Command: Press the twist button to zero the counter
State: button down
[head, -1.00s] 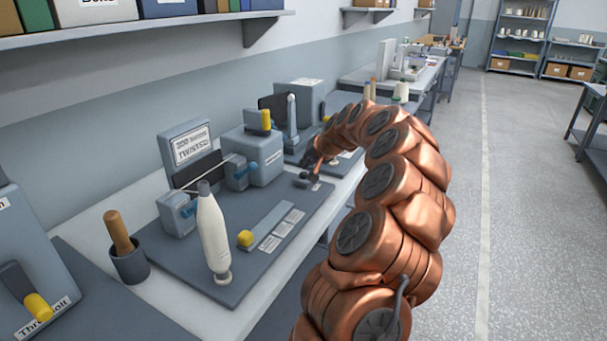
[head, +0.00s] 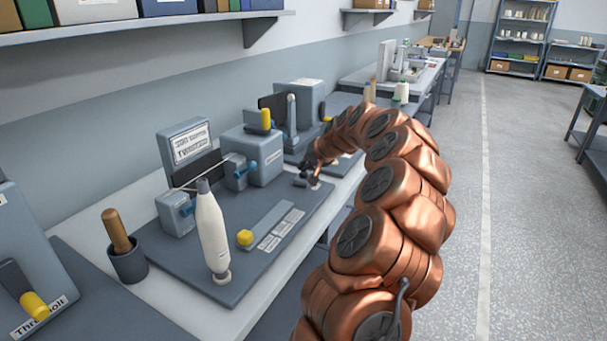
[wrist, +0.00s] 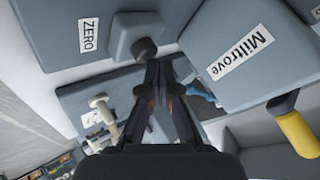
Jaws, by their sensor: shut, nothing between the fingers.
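In the head view my gripper (head: 313,172) is low over the far right end of the dark baseplate (head: 175,262), in front of a grey housing (head: 262,155). The twist sign (head: 190,146) stands at the back of that plate; its text is too blurred to read fully.
A cup with a wooden-handled tool (head: 128,262) stands left. The aisle at right is clear.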

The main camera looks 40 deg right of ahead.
aim_at(305, 174)
jog(key=shift+f+b, duration=0.3)
jog(key=shift+f, duration=0.15)
dwell(0.4)
jog(key=shift+r, duration=1)
jog(key=shift+r+p, duration=0.7)
jog(key=shift+r, duration=1.8)
